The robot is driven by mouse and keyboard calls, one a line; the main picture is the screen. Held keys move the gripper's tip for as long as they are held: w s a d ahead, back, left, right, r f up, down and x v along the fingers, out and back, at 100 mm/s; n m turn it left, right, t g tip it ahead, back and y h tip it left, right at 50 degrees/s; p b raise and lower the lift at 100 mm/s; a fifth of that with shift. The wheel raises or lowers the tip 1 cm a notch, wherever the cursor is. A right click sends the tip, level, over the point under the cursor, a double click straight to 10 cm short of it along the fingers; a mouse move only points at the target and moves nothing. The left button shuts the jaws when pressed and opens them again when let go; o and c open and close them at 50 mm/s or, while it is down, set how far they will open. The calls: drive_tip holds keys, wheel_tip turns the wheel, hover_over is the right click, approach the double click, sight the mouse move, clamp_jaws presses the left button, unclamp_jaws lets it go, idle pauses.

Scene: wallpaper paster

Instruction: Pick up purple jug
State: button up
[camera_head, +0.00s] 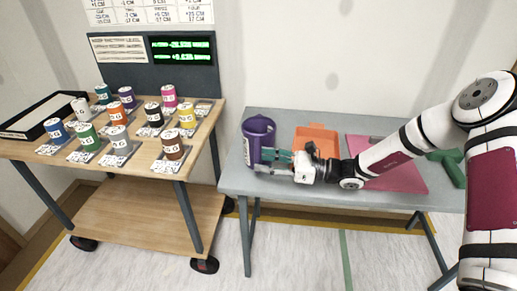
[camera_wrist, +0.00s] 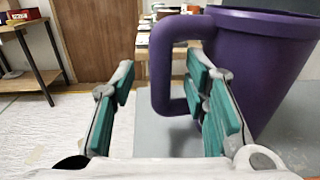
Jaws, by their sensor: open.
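The purple jug (camera_head: 257,138) stands upright at the left end of the grey table (camera_head: 300,194). In the wrist view the jug (camera_wrist: 265,65) fills the right side, with its handle (camera_wrist: 160,75) toward the left. My gripper (camera_head: 273,164) is at the front right of the jug, low over the table. In the wrist view my gripper (camera_wrist: 160,105) is open, its green-padded fingers apart. The right finger overlaps the handle and jug body; the left finger is left of the handle. I cannot tell whether a finger touches the jug.
An orange tray (camera_head: 318,135) and a pink mat (camera_head: 400,178) lie on the grey table, with a green object (camera_head: 449,168) at its right end. A wooden cart (camera_head: 140,180) with several coloured cans stands to the left, across a gap. A wall is behind.

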drive_tip(key=a, duration=0.2)
drive_tip(key=shift+w+a, duration=0.25)
drive_tip(key=shift+a, duration=0.1)
clamp_jaws()
drive_tip(key=shift+r, duration=0.2)
